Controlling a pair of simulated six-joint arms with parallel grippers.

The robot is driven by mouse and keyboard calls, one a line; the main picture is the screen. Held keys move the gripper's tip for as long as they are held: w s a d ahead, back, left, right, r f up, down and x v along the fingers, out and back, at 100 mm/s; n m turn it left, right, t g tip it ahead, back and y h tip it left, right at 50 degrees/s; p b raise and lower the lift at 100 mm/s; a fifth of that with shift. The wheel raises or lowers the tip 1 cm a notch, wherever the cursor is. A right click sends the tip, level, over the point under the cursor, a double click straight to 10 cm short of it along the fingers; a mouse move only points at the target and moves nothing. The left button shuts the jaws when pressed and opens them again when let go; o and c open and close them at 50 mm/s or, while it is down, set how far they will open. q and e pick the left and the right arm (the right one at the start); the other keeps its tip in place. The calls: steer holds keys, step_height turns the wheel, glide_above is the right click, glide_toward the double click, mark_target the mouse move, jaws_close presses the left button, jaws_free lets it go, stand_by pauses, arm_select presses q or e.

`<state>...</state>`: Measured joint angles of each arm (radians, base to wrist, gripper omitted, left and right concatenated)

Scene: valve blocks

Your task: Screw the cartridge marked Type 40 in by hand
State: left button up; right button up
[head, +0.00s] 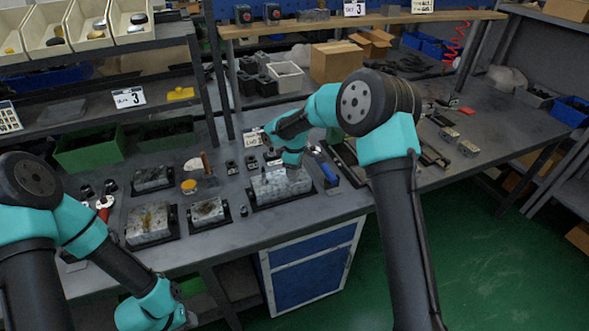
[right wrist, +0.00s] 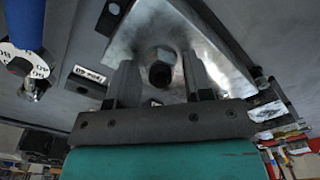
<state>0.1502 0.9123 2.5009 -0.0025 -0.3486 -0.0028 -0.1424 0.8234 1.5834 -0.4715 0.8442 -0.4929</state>
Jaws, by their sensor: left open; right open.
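A grey metal valve block (head: 268,190) stands on a dark base at the bench's front edge; it also fills the top of the right wrist view (right wrist: 205,55). A hex-headed cartridge (right wrist: 160,54) with a dark round centre stands in its face. A label reading Type 40 (right wrist: 90,75) is upside down beside the block. My right gripper (right wrist: 158,80) is open, one finger on each side of the cartridge; I cannot tell whether they touch it. In the head view it is over the block, mostly hidden by its wrist. My left gripper (head: 184,318) is low in front of the bench, apparently empty.
Other blocks (head: 150,221) stand on the bench to the left, with a yellow-topped round item (head: 189,186) nearby. A blue-handled tool (head: 327,170) stands right of the block; it also shows in the right wrist view (right wrist: 25,25). A cardboard box (head: 336,62) sits behind.

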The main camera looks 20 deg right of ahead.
steer(key=shift+n, duration=0.4)
steer(key=c, duration=0.8)
steer(key=shift+m, duration=0.5)
jaws_close()
steer(key=m, duration=1.5)
steer(key=shift+m, duration=2.9)
